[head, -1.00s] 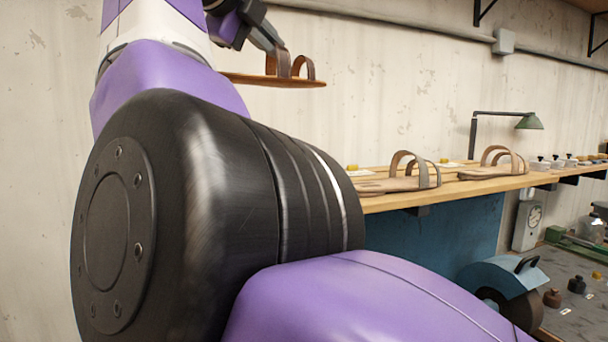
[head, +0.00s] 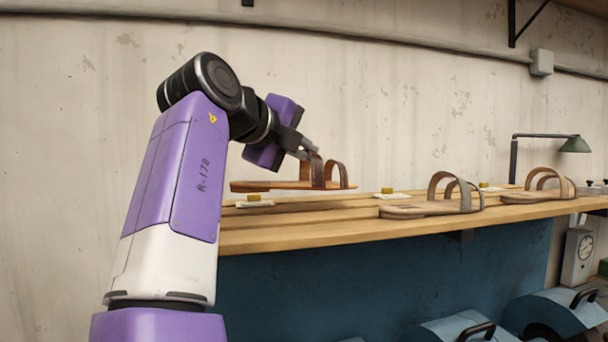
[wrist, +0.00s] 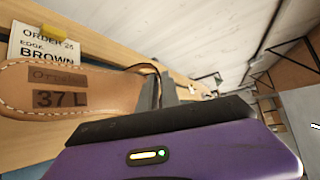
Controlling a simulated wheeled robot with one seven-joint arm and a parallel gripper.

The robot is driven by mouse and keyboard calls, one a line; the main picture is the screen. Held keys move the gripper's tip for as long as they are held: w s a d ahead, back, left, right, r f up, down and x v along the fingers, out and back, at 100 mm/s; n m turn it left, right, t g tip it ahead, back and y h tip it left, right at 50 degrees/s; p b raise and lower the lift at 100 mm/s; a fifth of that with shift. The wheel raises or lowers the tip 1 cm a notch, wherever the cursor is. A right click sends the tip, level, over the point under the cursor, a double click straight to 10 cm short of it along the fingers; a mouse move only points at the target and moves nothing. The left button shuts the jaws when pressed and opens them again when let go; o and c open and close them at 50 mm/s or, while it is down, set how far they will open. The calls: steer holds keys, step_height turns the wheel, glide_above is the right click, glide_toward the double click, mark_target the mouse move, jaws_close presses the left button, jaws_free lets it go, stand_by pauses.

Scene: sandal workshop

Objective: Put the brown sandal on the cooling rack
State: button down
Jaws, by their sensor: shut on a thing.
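My gripper (head: 306,150) is shut on the strap of the brown sandal (head: 262,186) and holds it roughly level, sole down. In the wrist view the sandal's tan insole (wrist: 105,82) shows stitching and the mark "37 L".
Two more sandals stand on the rack to the right, a grey-strapped one (head: 408,211) and a tan one (head: 525,197). Cards with yellow blocks (head: 254,197) lie along the back. A green lamp (head: 575,145) is at the far right. Blue machines (head: 560,308) stand below.

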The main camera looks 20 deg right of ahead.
mark_target(305, 183)
step_height(305, 183, down, 4)
steer(key=shift+f, duration=0.1)
steer(key=c, duration=1.5)
jaws_free()
steer(key=shift+c, duration=0.2)
steer(key=b+v, duration=0.2)
steer(key=v, duration=1)
